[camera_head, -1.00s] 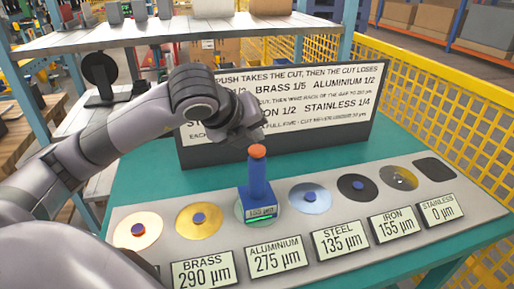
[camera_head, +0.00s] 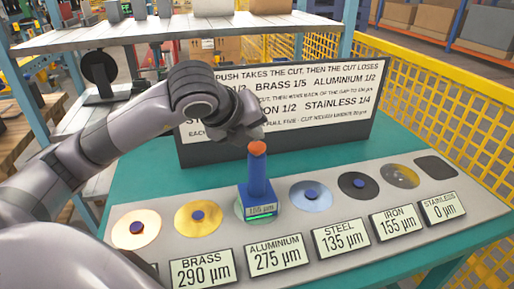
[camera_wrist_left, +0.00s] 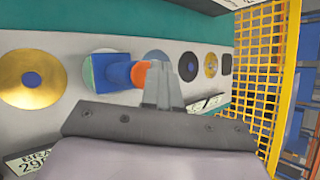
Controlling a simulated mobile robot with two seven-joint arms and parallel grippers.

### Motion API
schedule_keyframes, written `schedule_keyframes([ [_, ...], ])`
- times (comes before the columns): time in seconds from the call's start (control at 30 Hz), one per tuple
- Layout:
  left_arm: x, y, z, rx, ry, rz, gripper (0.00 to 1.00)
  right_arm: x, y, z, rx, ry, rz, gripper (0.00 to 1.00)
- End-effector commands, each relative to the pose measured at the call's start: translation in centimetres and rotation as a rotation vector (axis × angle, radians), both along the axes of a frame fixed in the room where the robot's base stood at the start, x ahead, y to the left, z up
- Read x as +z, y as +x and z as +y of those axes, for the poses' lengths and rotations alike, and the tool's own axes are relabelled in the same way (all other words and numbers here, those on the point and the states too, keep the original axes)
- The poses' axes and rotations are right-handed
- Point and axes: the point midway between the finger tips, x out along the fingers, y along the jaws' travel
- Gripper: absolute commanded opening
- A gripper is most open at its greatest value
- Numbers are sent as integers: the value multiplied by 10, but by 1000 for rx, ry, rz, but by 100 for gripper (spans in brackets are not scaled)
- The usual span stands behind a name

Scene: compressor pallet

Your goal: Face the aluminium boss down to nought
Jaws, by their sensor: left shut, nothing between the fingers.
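A blue upright tool (camera_head: 257,178) with an orange-red top (camera_head: 257,148) stands on the third disc from the left, the aluminium boss (camera_head: 240,211), covering most of it. A small readout (camera_head: 261,210) at its foot seems to show 155 µm, above a green strip. The aluminium label (camera_head: 275,256) reads 275 µm. My left gripper (camera_head: 260,134) is shut and empty, just above the orange-red top; I cannot tell whether they touch. In the left wrist view its shut fingers (camera_wrist_left: 162,86) overlap the right edge of the orange top (camera_wrist_left: 122,74). My right gripper is not visible.
Discs of copper (camera_head: 122,229), brass (camera_head: 184,219), steel (camera_head: 323,200), iron (camera_head: 346,190) and stainless (camera_head: 400,176) line the grey panel, with a dark square pad (camera_head: 436,167) at its right end. A sign board (camera_head: 350,140) stands behind; a yellow mesh fence (camera_head: 450,125) is at right.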

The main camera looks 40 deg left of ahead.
Motion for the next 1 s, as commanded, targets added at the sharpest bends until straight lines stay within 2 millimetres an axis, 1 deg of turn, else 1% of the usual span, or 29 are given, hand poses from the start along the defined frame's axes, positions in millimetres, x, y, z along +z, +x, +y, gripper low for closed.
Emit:
schedule_keyframes([
  [0.07,-3,0,0,0,0,0,0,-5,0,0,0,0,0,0],
  [0.47,-3,0,0,0,0,1,0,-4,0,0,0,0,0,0],
  [1.0,-8,0,0,0,0,1,0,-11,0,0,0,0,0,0],
])
